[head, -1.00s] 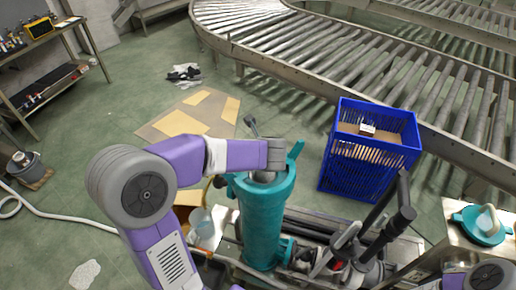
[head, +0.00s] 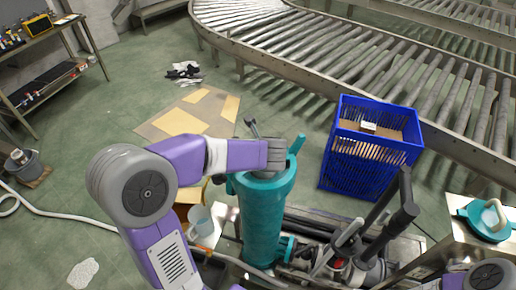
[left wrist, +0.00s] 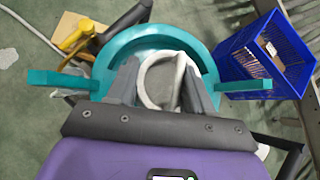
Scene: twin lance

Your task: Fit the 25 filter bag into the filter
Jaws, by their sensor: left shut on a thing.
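The filter is an upright teal cylinder (head: 262,222) with an open top, standing in the middle of the head view. My left gripper (head: 266,174) is over its mouth, pointing down. In the left wrist view the teal rim (left wrist: 120,50) and its two side lugs surround the fingers. My left gripper (left wrist: 162,88) is shut on the white ring of the filter bag (left wrist: 146,84), which sits within the rim's outline. The bag's body is hidden below, so its depth in the filter cannot be told. My right gripper is out of view.
A teal lid (head: 470,212) with a pale loop lies on a stand at the right. A blue crate (head: 352,172) stands behind the filter. Black pump pipes (head: 375,240) are close to its right. A pale jug (head: 201,222) is on its left. A roller conveyor (head: 350,60) runs behind.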

